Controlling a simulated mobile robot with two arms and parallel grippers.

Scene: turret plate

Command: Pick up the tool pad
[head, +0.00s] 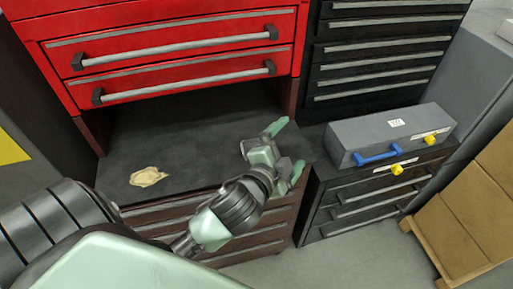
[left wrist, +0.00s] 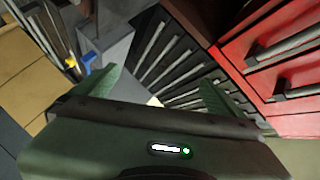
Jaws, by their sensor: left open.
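I cannot surely tell which thing is the tool pad. A small beige, crumpled-looking piece (head: 148,177) lies on the dark bench top (head: 190,135), toward its left front. My left gripper (head: 287,150) is open at the right end of the bench top, well to the right of the beige piece, with nothing seen between its fingers. In the left wrist view the open fingers (left wrist: 158,92) frame black drawers, and a small pale patch between them is too small to name. My right gripper is not in view.
Red drawers (head: 170,55) with grey bar handles overhang the bench at the back. A grey case (head: 375,130) with a blue handle stands on a black cabinet (head: 370,195) to the right. Cardboard boxes (head: 460,225) are at far right. The middle of the bench top is clear.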

